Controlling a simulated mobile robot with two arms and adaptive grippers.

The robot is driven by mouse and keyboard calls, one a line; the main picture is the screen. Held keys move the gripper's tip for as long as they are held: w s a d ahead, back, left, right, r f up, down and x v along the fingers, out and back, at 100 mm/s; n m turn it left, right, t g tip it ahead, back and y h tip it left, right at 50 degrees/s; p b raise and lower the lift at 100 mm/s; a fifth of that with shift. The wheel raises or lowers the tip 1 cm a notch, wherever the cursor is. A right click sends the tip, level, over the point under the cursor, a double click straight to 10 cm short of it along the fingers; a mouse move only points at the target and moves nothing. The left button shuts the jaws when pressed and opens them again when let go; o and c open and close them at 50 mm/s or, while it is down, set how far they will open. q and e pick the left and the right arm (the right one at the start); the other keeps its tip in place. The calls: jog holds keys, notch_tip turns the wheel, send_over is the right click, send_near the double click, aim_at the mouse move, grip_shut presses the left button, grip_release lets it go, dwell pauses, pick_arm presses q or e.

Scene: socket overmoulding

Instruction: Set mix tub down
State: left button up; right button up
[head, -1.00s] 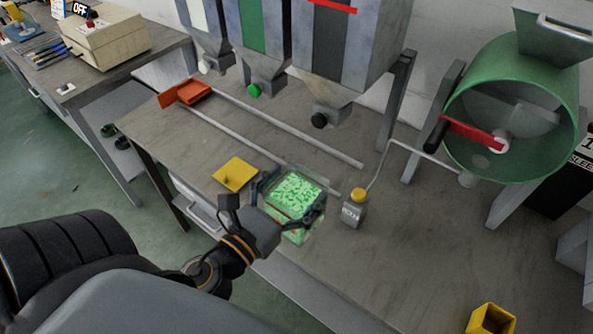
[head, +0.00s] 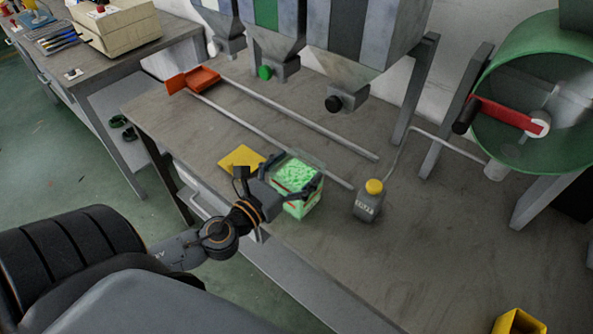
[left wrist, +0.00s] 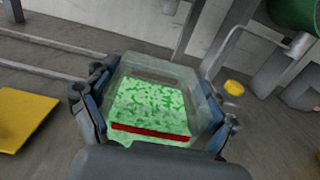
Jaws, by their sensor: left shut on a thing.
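The mix tub (head: 297,178) is a clear, open box filled with green granules, with a red line across its side. It is at the front edge area of the bench (head: 330,262) in the head view. My left gripper (head: 293,190) is shut on the tub, with one finger on each side. The left wrist view shows the tub (left wrist: 150,105) between the two fingers, upright. I cannot tell whether its base touches the bench. My right gripper is not in view.
Two rails (head: 300,118), an orange scoop (head: 195,80) and hoppers (head: 352,40) are behind. Bench at front right is clear up to a yellow container (head: 518,323).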

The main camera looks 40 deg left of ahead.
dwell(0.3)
pick_arm(q)
jog(key=o, duration=1.5)
jog(key=shift+f, duration=0.15)
jog(key=shift+o, duration=0.7)
jog(key=shift+r, duration=0.25)
jog(key=s+b, duration=0.5)
jog(key=s, duration=0.7)
jog(key=shift+a, duration=0.4)
